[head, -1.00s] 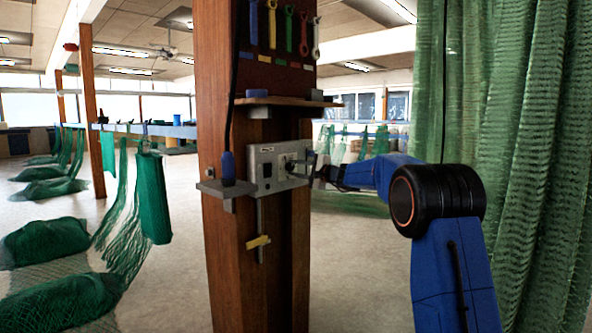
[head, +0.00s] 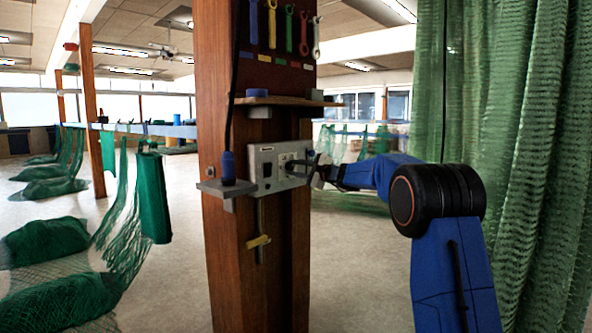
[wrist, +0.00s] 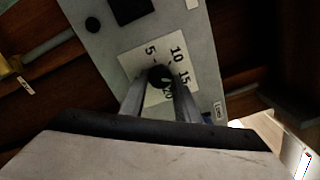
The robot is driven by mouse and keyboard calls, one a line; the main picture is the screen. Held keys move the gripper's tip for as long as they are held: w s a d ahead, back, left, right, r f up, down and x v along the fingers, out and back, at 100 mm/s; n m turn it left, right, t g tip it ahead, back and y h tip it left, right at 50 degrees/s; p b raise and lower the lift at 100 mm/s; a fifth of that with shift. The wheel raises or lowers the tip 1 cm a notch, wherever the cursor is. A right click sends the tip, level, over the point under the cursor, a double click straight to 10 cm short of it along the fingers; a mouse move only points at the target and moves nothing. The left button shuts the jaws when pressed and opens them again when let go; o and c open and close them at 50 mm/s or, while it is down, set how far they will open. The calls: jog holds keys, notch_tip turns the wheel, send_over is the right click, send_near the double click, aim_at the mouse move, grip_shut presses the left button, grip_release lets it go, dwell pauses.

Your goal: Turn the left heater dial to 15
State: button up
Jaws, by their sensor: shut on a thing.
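The grey heater panel (head: 259,186) is fixed to the wooden post, and also shows in the wrist view (wrist: 95,45). In the wrist view a dark round dial (wrist: 160,75) sits on a white scale plate (wrist: 130,62) marked 5, 10, 15 and 20. My gripper (wrist: 158,90) reaches in with one finger on each side of the dial and is shut on it. I cannot tell which number the dial points at. In the head view my gripper (head: 301,163) is at the panel's right part and partly covers the dial.
A small shelf with a blue-handled tool (head: 228,168) juts out left of the panel. A wooden shelf (head: 285,101) is above it, with wrenches (head: 289,30) hanging higher. A green net (head: 510,130) hangs close to my arm on the right.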

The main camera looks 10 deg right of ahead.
jog(key=o, duration=1)
jog(key=shift+d, duration=0.1)
jog(key=v, duration=1.7)
jog(key=shift+s+d, duration=0.1)
jog(key=shift+s, duration=0.05)
